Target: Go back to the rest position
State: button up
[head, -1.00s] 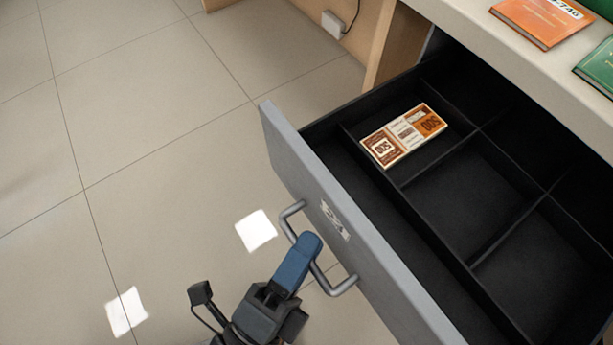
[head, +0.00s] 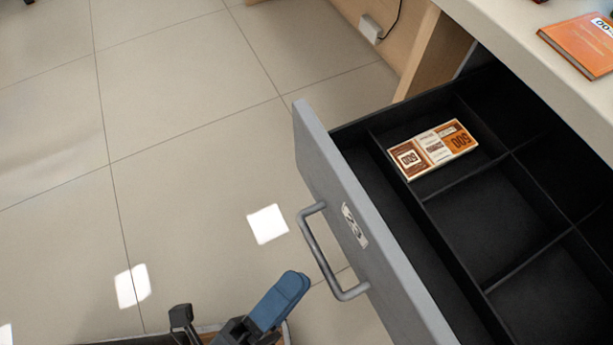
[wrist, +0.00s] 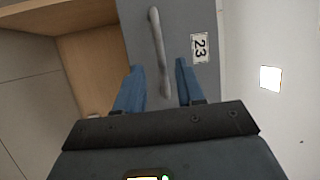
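My gripper (wrist: 157,82) is open and empty in the wrist view, with its two blue fingers apart. The drawer handle (wrist: 158,50), a grey metal bar, lies beyond the fingertips in that view. In the head view my gripper (head: 290,285) is at the bottom, left of the handle (head: 322,255) and apart from it. The grey drawer (head: 345,200) stands open. Its front carries a number label (head: 354,225), which reads 23 in the wrist view (wrist: 200,48).
An orange book (head: 580,45) lies on the counter (head: 500,30) at top right. Open tiled floor (head: 180,120) extends to the left. A wall socket (head: 370,28) is at the back.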

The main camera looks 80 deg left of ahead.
jog(key=shift+v, duration=0.85)
